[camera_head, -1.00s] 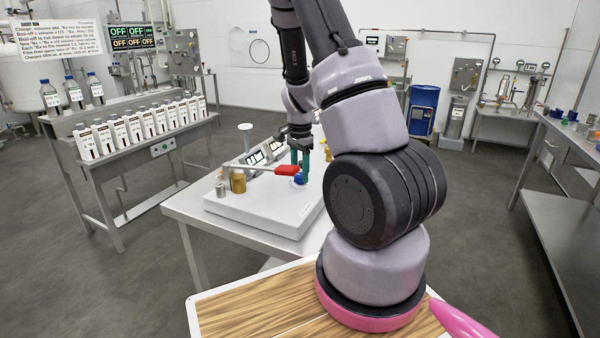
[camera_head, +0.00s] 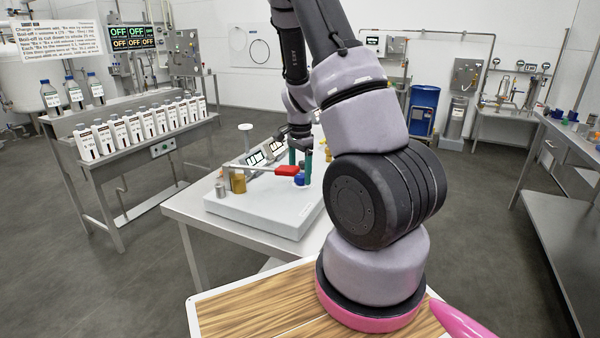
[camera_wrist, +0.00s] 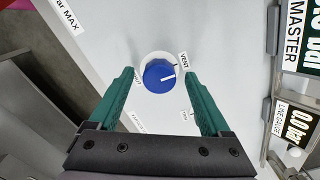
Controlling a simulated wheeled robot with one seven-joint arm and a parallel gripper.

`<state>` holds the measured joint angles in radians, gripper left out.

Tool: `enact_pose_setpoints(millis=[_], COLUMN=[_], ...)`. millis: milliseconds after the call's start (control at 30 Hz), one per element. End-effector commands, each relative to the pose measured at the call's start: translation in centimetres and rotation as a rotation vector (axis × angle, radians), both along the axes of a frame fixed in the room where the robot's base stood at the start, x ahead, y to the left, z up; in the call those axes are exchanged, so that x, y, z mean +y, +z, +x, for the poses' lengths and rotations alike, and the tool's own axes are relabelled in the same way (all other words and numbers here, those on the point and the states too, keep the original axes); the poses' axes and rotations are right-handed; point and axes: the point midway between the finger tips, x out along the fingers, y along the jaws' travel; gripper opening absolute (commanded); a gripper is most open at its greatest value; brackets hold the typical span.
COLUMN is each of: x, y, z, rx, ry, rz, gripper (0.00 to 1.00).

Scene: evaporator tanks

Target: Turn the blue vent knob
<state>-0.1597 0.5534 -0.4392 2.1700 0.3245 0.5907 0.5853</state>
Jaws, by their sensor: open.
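The blue vent knob (camera_wrist: 160,76) sits on a pale round plate in the middle of the wrist view. Its white pointer line aims right, just below a dark tick by the VENT label (camera_wrist: 184,60). My gripper (camera_wrist: 159,73) is open, with one green finger on each side of the knob and a visible gap on both sides. In the head view the knob (camera_head: 299,180) is a small blue spot below my gripper (camera_head: 300,164) on the white panel box (camera_head: 245,207). Finger height above the panel is hard to judge.
A red lever handle (camera_head: 287,170) lies just left of my fingers. A brass cylinder (camera_head: 238,183) and a grey one (camera_head: 220,190) stand at the box's left. Small displays (camera_wrist: 300,122) line the panel's right side in the wrist view. A bottle rack (camera_head: 130,140) stands farther left.

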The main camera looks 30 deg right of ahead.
Motion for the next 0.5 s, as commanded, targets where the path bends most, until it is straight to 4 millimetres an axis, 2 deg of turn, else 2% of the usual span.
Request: enact_pose_setpoints(millis=[167, 500], x=[0.0, 0.0], y=[2.0, 8.6], z=[0.1, 0.1], rx=[-0.004, -0.005], ry=[0.001, 0.001], rz=[0.000, 0.000], gripper=[0.82, 0.82])
